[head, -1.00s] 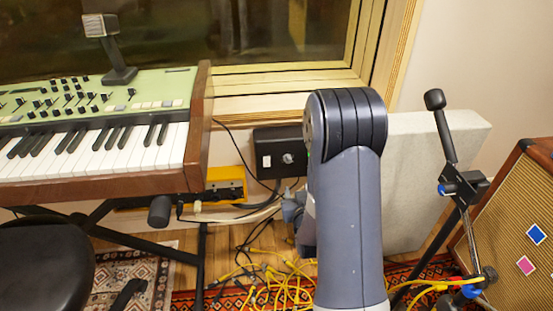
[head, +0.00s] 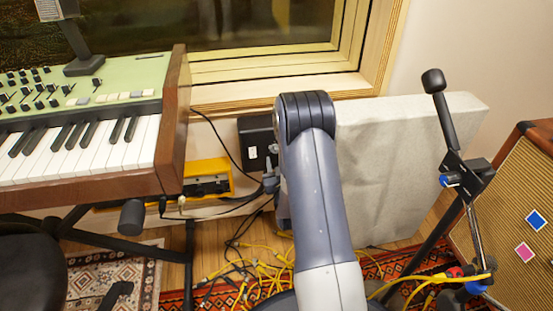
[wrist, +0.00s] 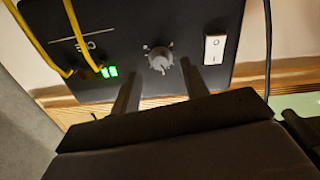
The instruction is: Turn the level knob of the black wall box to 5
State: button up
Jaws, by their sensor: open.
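The black wall box (head: 256,138) is low on the wall under the window in the head view, its right part hidden behind my arm. In the wrist view the box (wrist: 180,18) fills the upper middle. Its grey level knob (wrist: 160,59) has light marks around it; I cannot read the setting. My gripper (wrist: 159,69) is open, with one finger on each side of the knob's lower part in the picture. I cannot tell whether the fingers touch it. In the head view my gripper (head: 271,182) shows only partly, just below the box.
A white rocker switch (wrist: 214,50) and green lights (wrist: 109,72) flank the knob. Yellow cables (wrist: 79,30) plug into the box. In the head view, a keyboard (head: 90,150) and yellow unit (head: 208,178) are left. A grey panel (head: 400,160) and microphone stand (head: 455,165) are right.

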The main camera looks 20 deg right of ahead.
aim_at(276, 152)
jog(key=shift+x, duration=1.55)
grip_shut()
